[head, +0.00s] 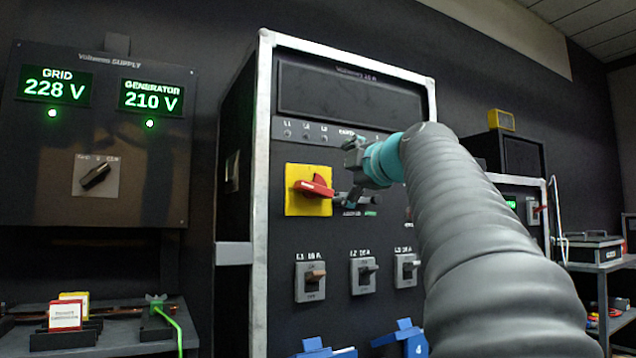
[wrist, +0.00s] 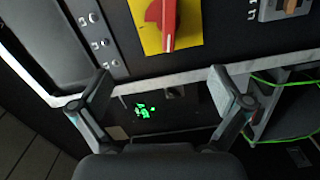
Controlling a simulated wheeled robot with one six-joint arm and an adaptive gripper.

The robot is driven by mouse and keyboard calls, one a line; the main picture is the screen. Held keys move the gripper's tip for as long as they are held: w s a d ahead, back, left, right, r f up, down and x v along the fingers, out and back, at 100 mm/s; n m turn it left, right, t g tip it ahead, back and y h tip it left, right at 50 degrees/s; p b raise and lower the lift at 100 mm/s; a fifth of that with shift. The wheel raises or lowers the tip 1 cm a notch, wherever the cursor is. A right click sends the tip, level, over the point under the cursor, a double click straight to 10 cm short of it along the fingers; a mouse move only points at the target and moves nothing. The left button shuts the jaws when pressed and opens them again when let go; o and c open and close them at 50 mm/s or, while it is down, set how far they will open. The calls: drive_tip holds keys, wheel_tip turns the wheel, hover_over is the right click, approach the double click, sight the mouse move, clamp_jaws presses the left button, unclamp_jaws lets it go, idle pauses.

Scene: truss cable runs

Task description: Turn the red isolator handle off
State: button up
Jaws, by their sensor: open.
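The red isolator handle (head: 315,187) sits on a yellow square plate (head: 296,204) on the front of the black cabinet. In the head view it lies nearly level, tilted slightly. My gripper (head: 350,175) is just right of the handle in that view, with open fingers. In the wrist view the red handle (wrist: 166,22) and yellow plate (wrist: 150,42) are at the top, beyond the fingertips. My gripper (wrist: 162,88) is open there, with nothing between its fingers. The handle is not touched in the wrist view. My arm hides the cabinet's right part in the head view.
Below the plate are breaker switches L1 (head: 310,281), L2 (head: 364,275) and L3 (head: 407,270). A supply panel (head: 100,206) with lit voltage displays hangs at left. A shelf (head: 90,338) stands below it. Blue parts (head: 400,335) stick up at the cabinet's lower front.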

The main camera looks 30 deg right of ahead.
drive_tip(key=m, duration=0.4)
drive_tip(key=m+p, duration=0.5)
drive_tip(key=m, duration=0.9)
approach(311, 194)
drive_tip(key=shift+y, duration=0.3)
drive_tip(key=w, duration=0.8)
drive_tip(key=shift+w, duration=0.2)
